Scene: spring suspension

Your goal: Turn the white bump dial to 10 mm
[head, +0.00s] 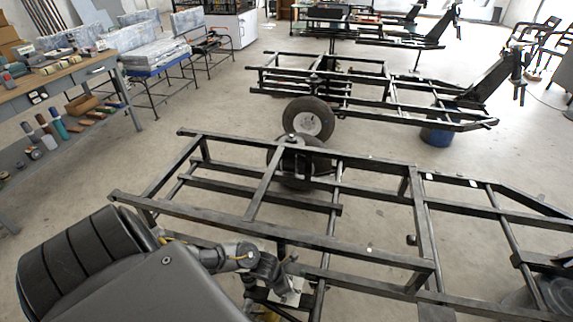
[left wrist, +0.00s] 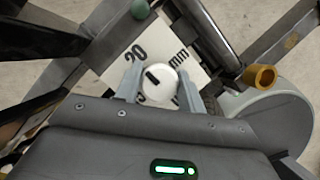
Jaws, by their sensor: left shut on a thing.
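The white bump dial (left wrist: 158,87) is a round knob with a short black mark on its face. It sits on a white scale plate (left wrist: 117,72) printed with "20" and "mm"; the other figures are mostly hidden by my fingers. The black mark points up and slightly left, roughly between "20" and "mm". My left gripper (left wrist: 159,76) is shut on the dial, one finger on each side. In the head view the white plate (head: 291,291) shows low in the middle beside my left gripper, and the dial is hard to make out. My right gripper is not in view.
The plate is among the dark bars of a trailer frame (head: 230,218). A wheel (head: 309,120) and a second frame (head: 380,92) stand beyond. A workbench (head: 60,75) is at left.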

